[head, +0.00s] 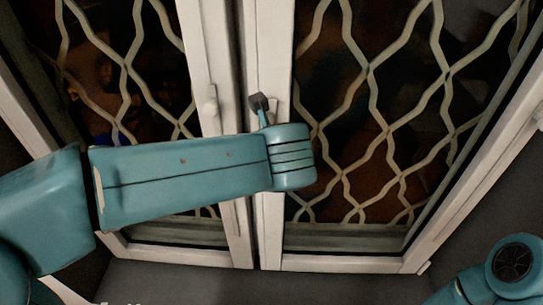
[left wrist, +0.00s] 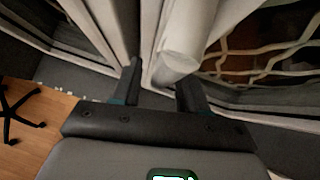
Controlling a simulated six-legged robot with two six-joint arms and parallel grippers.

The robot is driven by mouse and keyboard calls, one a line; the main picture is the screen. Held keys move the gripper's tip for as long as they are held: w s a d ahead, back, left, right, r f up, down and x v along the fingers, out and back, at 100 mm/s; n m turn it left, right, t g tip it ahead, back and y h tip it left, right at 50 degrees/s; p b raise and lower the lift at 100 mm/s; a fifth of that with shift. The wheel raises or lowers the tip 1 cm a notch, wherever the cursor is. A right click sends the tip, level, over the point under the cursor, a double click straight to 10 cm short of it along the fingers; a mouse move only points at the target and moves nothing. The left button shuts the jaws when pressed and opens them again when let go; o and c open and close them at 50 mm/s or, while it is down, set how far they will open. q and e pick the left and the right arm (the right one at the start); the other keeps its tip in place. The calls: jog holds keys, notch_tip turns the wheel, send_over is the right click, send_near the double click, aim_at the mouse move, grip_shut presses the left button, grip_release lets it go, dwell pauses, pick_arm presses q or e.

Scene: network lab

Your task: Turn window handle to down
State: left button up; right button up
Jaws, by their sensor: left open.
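The window has two white-framed sashes. A white handle (head: 211,108) is on the left sash in the head view. Another pale handle (head: 271,112) shows partly on the right sash, behind my gripper. My left gripper (head: 261,104) is at this right-hand handle, mostly hidden behind my own teal wrist. In the left wrist view, my left gripper (left wrist: 158,74) is open, with its two dark fingers spread. A thick white handle bar (left wrist: 188,38) ends just beyond and between the fingers, nearer the right one. Whether they touch cannot be told. My right gripper is out of view.
Cream lattice grilles (head: 370,110) stand behind the glass of both sashes. The white bottom frame (head: 340,263) and grey wall lie below. A wooden floor (left wrist: 50,110) with a dark chair base (left wrist: 18,115) is at left in the left wrist view.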

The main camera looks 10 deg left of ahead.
pick_arm(q)
jog(key=b+v, duration=0.1)
jog(key=v, duration=1.4)
jog(key=shift+s+r, duration=0.3)
jog(key=shift+f, duration=0.1)
